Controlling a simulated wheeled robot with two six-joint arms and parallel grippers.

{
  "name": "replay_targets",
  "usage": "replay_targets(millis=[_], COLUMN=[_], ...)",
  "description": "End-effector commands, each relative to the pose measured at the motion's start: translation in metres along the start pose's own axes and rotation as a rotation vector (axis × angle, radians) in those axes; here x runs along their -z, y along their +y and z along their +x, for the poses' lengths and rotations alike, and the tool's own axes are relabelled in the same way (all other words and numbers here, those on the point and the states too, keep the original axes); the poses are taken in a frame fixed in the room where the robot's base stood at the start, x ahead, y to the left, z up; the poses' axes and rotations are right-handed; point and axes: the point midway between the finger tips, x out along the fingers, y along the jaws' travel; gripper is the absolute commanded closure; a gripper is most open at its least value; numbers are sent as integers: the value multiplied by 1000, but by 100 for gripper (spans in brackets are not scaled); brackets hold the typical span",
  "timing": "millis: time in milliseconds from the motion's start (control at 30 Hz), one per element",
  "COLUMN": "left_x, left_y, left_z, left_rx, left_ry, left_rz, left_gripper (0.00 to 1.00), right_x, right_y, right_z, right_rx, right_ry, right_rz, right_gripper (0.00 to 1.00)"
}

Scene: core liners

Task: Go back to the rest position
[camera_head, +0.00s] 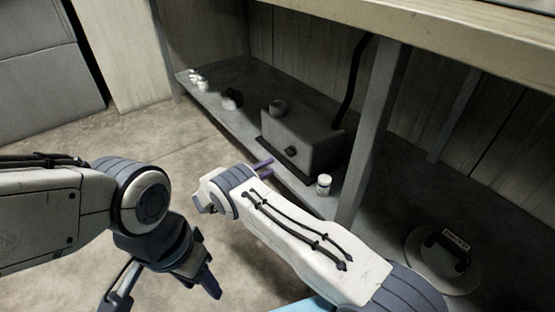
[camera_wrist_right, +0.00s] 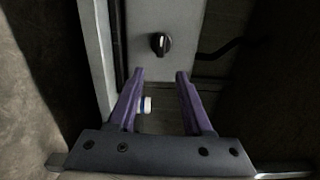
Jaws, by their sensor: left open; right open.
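My left gripper (camera_head: 166,289) hangs low at the front left in the head view, open and empty, pointing down over the floor. My right gripper reaches toward the low shelf in the head view, where its purple fingers (camera_head: 262,165) show just in front of the grey box. In the right wrist view my right gripper (camera_wrist_right: 158,100) is open, with nothing held between its fingers. A small white bottle with a blue band (camera_wrist_right: 146,105) shows beside the left finger there, seemingly beyond it. A white bottle (camera_head: 323,184) stands on the shelf edge in the head view.
A grey box (camera_head: 310,140) with a dark knob (camera_wrist_right: 160,43) stands on the low shelf (camera_head: 215,110). Small white items (camera_head: 197,80) lie at the shelf's far left. A post (camera_head: 370,135) and a tabletop (camera_head: 440,40) bound the space. A round white object (camera_head: 425,268) lies right.

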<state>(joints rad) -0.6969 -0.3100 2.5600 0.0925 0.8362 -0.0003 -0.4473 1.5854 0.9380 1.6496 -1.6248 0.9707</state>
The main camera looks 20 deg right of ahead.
Motion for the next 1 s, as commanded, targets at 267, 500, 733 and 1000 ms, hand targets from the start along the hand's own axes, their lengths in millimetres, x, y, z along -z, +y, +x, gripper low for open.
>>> replay_targets(millis=[267, 500, 733, 1000], left_x=[0, 0, 0, 0], left_y=[0, 0, 0, 0], left_z=[-4, -3, -4, -4], left_rx=[0, 0, 0, 0], left_ry=[0, 0, 0, 0], left_rz=[0, 0, 0, 0], left_gripper=[50, 50, 50, 50], right_x=[0, 0, -9, -94], right_y=[1, 1, -7, -89], right_z=[-15, -14, -10, 21], right_rx=[1, 0, -10, -100], right_ry=[0, 0, -29, -458], right_rz=[-1, -1, -11, -261], right_gripper=[50, 50, 50, 50])
